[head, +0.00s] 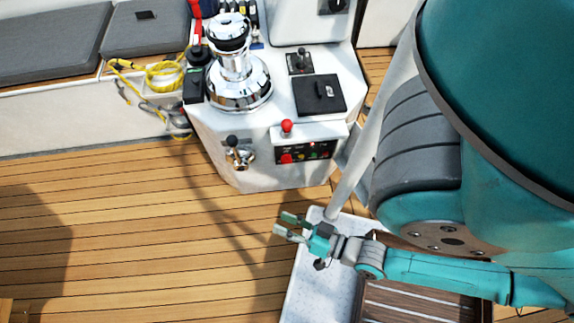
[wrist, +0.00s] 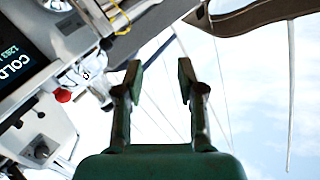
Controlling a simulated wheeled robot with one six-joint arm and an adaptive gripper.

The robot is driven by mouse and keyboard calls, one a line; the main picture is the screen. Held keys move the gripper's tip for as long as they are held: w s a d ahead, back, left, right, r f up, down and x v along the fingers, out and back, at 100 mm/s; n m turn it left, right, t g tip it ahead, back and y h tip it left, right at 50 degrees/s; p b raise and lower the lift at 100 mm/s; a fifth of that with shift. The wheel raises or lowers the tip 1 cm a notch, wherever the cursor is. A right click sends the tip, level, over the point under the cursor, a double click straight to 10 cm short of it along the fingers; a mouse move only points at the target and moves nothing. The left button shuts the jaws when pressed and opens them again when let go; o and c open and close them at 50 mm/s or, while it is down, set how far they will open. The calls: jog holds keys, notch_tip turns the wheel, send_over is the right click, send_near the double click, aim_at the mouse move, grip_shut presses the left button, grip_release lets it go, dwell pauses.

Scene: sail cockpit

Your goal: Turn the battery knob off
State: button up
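My gripper (head: 281,226) is open and empty, low in front of the white console; its two green fingers also show apart in the wrist view (wrist: 160,80). No readable label marks the battery knob. Candidates are a dark rotary knob (head: 338,5) on a white box at the top edge, and a red knob (head: 286,158) on the black front panel (head: 318,152). The wrist view shows a red knob (wrist: 62,95) and a dark knob (wrist: 41,151) on a white housing, left of the fingers and not touched.
The console (head: 230,172) carries a chrome winch (head: 238,82), a small joystick (head: 299,61) and a black hatch (head: 319,94). A chrome lever (head: 238,152) sticks out of its front. Yellow rope (head: 165,76) hangs by the cushioned bench (head: 50,45). The wooden deck (head: 130,220) is clear at left.

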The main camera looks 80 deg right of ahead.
jog(key=w+d+f+m+g+h, duration=0.1)
jog(key=w+d+f+m+h, duration=0.1)
jog(key=d+f+m+h, duration=0.35)
jog(key=w+d+f+m+g+h, duration=0.15)
jog(key=d+f+m, duration=0.25)
jog(key=f+m, duration=0.4)
jog(key=m+g+h, duration=0.7)
jog(key=m, duration=0.3)
send_near(286, 160)
jog(key=x, duration=0.7)
jog(key=shift+d+f, duration=0.3)
jog(key=shift+d, duration=0.15)
grip_shut()
